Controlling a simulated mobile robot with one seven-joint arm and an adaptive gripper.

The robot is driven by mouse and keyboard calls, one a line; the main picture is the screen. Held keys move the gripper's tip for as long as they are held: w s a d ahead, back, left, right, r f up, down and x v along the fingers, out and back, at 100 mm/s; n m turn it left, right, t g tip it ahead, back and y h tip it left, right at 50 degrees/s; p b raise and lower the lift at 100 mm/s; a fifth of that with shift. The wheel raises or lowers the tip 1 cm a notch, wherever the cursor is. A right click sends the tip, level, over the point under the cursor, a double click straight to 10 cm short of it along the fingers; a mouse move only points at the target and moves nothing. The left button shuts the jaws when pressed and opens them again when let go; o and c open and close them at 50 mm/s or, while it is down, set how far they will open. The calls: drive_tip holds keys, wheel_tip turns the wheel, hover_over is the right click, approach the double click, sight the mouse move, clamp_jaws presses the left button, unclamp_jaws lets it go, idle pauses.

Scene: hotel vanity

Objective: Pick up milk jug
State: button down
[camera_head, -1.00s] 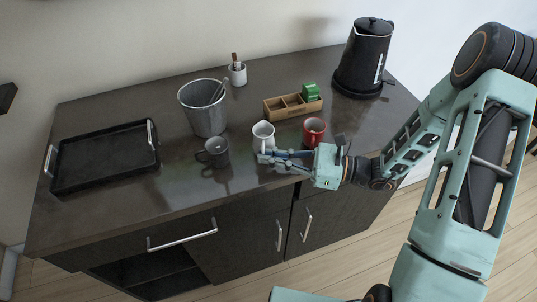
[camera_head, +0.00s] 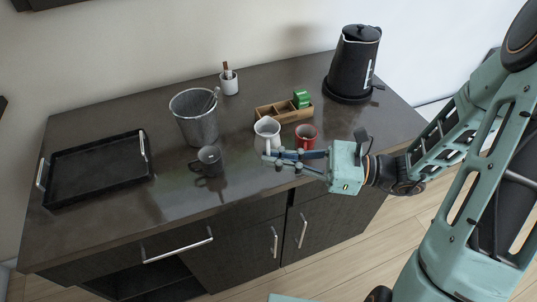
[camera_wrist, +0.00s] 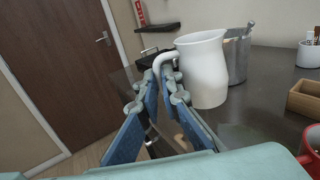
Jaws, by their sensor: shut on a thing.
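The white milk jug (camera_head: 267,131) is upright at the front middle of the dark counter, left of the red mug. In the wrist view the jug (camera_wrist: 204,72) fills the upper middle, with its curved handle toward my fingers. My gripper (camera_head: 272,157) reaches in from the right. In the wrist view my blue-padded fingertips (camera_wrist: 167,80) are closed on the jug's handle. The jug seems raised slightly above the counter, though its base is partly hidden by the fingers in the head view.
The red mug (camera_head: 306,136) is close to the jug's right. A wooden box (camera_head: 268,111) is behind it, and a dark mug (camera_head: 208,160) and metal bucket (camera_head: 196,125) are to its left. A black tray (camera_head: 95,170) lies far left; a black kettle (camera_head: 352,65) stands back right.

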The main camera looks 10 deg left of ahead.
drive_tip(key=s+d+r, duration=0.3)
drive_tip(key=s+d, duration=0.1)
drive_tip(key=s, duration=0.2)
drive_tip(key=shift+d+r, duration=0.25)
drive_tip(key=shift+d, duration=0.1)
drive_tip(key=shift+s, duration=0.1)
idle(0.4)
